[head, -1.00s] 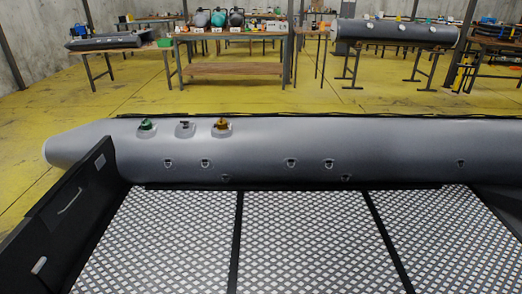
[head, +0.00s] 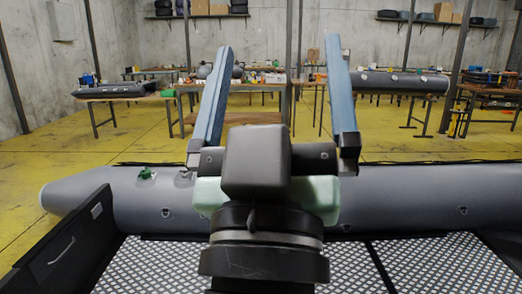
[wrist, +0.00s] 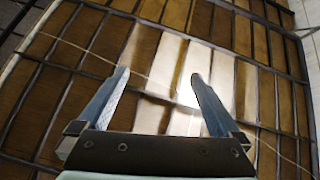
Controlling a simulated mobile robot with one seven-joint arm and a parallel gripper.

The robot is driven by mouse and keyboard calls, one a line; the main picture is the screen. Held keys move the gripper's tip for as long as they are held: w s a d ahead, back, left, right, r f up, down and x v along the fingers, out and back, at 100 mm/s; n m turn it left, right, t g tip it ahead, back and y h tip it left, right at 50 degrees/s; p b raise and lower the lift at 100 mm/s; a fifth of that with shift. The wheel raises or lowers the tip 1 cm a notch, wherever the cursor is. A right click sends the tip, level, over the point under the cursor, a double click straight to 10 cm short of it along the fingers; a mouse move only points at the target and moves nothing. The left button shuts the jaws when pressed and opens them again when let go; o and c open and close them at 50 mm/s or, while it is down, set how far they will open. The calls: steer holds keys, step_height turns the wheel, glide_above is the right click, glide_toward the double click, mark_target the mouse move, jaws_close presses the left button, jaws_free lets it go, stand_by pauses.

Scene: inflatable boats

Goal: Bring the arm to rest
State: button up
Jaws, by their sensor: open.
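My gripper (head: 276,75) stands raised in the middle of the head view, its two long blue-grey fingers pointing up and spread wide apart. Nothing is between them. In the wrist view my gripper (wrist: 160,85) is also open and empty, and behind it is a brown panelled surface with a dark grid and bright patches. In the head view, the gripper and wrist stand in front of the grey boat tube (head: 420,195) and hide part of it.
The boat has a patterned floor (head: 160,265) and a dark end board (head: 65,240) at left. A green valve (head: 147,173) sits on the tube. Beyond it lie yellow floor (head: 50,145), workbenches (head: 185,101) and another grey tube (head: 400,82) on stands.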

steer(key=s+a+r+t+y+p, duration=0.1)
steer(key=s+r+p, duration=0.1)
steer(key=r+p, duration=1.1)
steer(key=s+r+y+p, duration=0.1)
steer(key=s+r+p, duration=0.1)
steer(key=r+p, duration=1.1)
steer(key=w+d+f+g+b, duration=0.1)
steer(key=w+f+g+b, duration=0.4)
steer(key=w+f, duration=0.75)
steer(key=w+d+f+g+b, duration=0.25)
steer(key=w+f+g, duration=0.3)
steer(key=f, duration=1.35)
steer(key=s+d+f+g+b, duration=0.15)
steer(key=f+g, duration=0.25)
steer(key=f, duration=0.7)
steer(key=s+f+g+b, duration=0.15)
steer(key=f+g, duration=0.25)
steer(key=f, duration=0.7)
steer(key=s+f+g+y+b, duration=0.2)
steer(key=s+f+g, duration=0.7)
steer(key=f, duration=0.9)
step_height(320, 180, down, 9)
steer(key=s+a+t+b, duration=0.1)
steer(key=a+t+b, duration=0.1)
steer(key=b, duration=0.9)
steer(key=shift+a+f+m+b, duration=0.2)
steer(key=shift+a+m+b, duration=0.1)
steer(key=shift+b, duration=0.05)
